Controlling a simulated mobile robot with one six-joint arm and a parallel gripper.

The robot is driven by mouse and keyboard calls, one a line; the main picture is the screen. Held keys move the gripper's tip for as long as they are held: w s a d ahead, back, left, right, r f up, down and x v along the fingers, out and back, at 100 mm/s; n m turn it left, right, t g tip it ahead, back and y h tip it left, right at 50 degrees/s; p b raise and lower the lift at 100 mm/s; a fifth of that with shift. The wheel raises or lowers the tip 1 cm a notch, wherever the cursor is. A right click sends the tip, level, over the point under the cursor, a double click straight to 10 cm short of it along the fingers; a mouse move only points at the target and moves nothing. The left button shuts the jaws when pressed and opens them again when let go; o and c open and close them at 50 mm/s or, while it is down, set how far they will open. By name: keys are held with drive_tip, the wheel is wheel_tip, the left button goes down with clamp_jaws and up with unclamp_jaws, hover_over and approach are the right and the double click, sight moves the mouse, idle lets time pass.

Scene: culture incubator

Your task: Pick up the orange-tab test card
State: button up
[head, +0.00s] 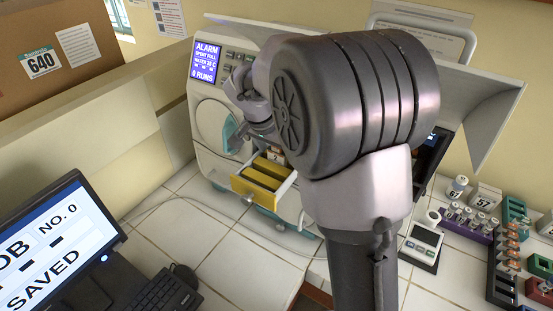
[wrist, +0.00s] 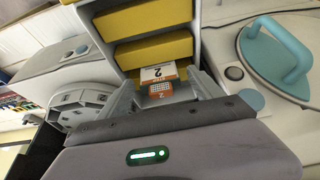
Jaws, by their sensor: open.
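The test card (wrist: 158,73) shows in the wrist view as a white label with a "2" above an orange tab (wrist: 161,88). It lies at the near end of the yellow-lined drawer (wrist: 152,20). My gripper (wrist: 163,82) is open, with one finger on each side of the card; I cannot tell whether either finger touches it. In the head view the yellow drawer (head: 243,187) stands pulled out of the white machine, and a small part of the card (head: 275,155) shows at its back. My arm hides much of the machine there.
The machine's screen (head: 207,62) reads "ALARM". A teal handle (wrist: 284,50) stands right of the drawer in the wrist view. A laptop (head: 55,245) is at the lower left. Racks of vials (head: 470,218) and small boxes stand at right. Tiled counter before the drawer is clear.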

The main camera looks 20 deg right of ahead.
drive_tip(key=shift+c, duration=0.3)
drive_tip(key=c, duration=1.3)
